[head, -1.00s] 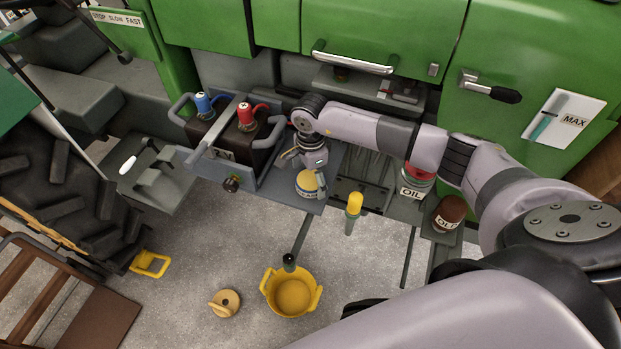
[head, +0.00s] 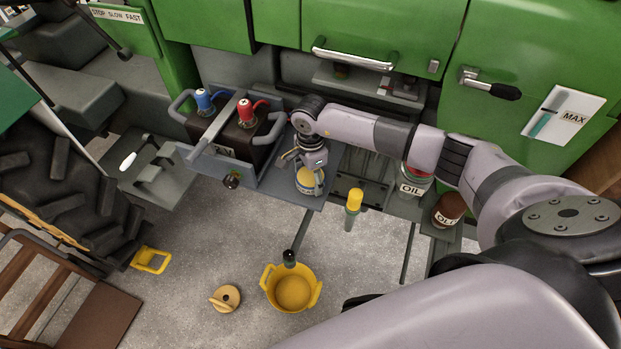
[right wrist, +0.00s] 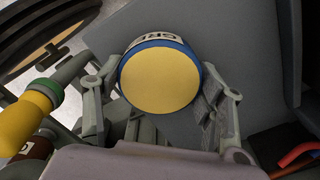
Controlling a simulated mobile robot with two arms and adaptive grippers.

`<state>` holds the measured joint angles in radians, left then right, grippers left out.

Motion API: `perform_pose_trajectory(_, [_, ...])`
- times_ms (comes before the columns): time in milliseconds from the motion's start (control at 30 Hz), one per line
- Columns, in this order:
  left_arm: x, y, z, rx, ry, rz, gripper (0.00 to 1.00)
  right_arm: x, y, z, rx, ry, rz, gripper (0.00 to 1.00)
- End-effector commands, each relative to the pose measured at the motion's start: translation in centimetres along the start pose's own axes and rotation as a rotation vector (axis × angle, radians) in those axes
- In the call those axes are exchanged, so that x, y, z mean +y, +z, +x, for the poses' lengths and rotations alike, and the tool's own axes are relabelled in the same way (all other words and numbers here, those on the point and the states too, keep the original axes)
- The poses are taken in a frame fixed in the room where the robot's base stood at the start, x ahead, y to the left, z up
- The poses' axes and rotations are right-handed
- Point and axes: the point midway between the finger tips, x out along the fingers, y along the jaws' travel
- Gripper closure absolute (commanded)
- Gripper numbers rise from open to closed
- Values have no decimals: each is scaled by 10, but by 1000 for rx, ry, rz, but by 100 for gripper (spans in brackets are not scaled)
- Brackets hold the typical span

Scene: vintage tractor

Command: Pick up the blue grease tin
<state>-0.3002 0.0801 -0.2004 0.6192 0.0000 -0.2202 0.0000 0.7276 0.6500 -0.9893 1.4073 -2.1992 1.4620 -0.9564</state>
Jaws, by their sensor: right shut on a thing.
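The grease tin (head: 309,180) is blue with a yellow lid and a pale label. It stands on the grey shelf (head: 277,186) beside the battery box. In the right wrist view the round yellow lid of the tin (right wrist: 160,80) faces the camera, with a blue rim and part of the label showing. My right gripper (head: 309,174) is around the tin from above, shut on it, with one finger on each side. Any gap under the tin cannot be told. My left gripper is in neither view.
A battery (head: 240,130) with red and blue terminals stands left of the tin. A yellow-topped tool (head: 353,208), the OIL can (head: 413,187) and a brown tin (head: 448,210) are to the right. A yellow bucket (head: 292,291) is on the open floor below.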

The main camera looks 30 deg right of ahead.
Motion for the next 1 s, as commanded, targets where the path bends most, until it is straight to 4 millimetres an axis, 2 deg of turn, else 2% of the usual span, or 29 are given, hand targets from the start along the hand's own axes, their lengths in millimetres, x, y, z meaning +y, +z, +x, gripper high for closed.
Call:
perform_pose_trajectory(333, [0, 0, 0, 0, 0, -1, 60, 0, 0, 0, 0, -1, 0, 77])
perform_pose_trajectory(667, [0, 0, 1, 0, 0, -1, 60, -1, 0, -4, -1, -3, 1, 77])
perform_pose_trajectory(833, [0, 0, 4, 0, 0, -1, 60, -2, 0, -18, -1, -5, 1, 77])
perform_pose_trajectory(1000, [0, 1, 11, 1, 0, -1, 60, -3, 0, -48, -1, -9, 0, 77])
